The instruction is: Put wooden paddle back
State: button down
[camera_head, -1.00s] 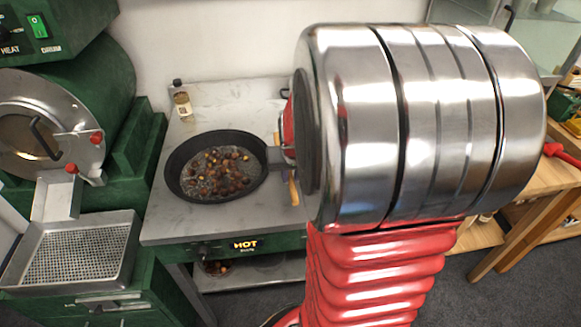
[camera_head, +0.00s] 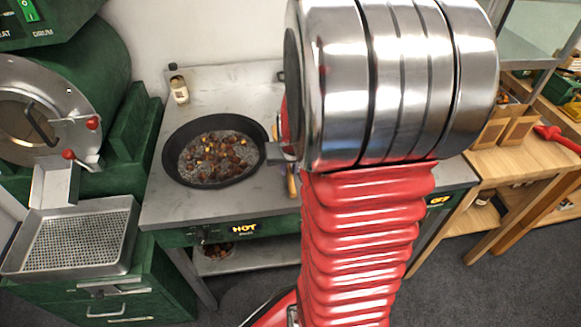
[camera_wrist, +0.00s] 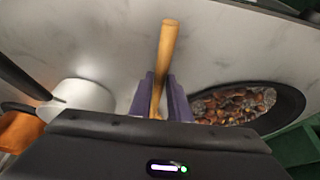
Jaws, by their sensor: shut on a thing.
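The wooden paddle (camera_wrist: 168,45) shows in the wrist view as a light wooden handle standing up between the two purple fingers of my gripper (camera_wrist: 160,98). My gripper is shut on it. The paddle's lower end is hidden behind the gripper body. In the head view a short piece of the handle (camera_head: 292,184) shows beside my arm, right of the pan; my arm hides the rest.
A black pan (camera_head: 168,160) with chestnuts sits on the grey worktop (camera_head: 165,213); it also shows in the wrist view (camera_wrist: 292,104). A small jar (camera_head: 179,90) stands behind it. A white pot (camera_wrist: 80,94) is left of the gripper. A perforated tray (camera_head: 125,255) is at left.

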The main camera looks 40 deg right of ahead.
jog(key=shift+f, duration=0.3)
jog(key=c, duration=1.6)
grip_release()
jog(key=shift+o, duration=0.2)
jog(key=shift+r, duration=0.1)
jog(key=shift+v, duration=0.85)
jog(key=v, duration=1.1)
jog(key=shift+s+r, duration=0.2)
jog(key=shift+r, duration=0.15)
jog(key=shift+a, duration=0.15)
jog(key=s+a+r+n+y, duration=0.1)
jog(key=a+r+n, duration=0.1)
jog(key=a, duration=0.6)
jog(key=s+a+r+n+t, duration=0.1)
jog(key=s+a+r+n, duration=0.1)
jog(key=a, duration=0.6)
jog(key=s+a+r+n+y, duration=0.1)
jog(key=s+a+r+n, duration=0.1)
jog(key=a, duration=0.5)
jog(key=shift+s+a+n+t+y, duration=0.2)
jog(key=shift+a+n+t+y, duration=0.1)
jog(key=shift+a+n+t, duration=0.1)
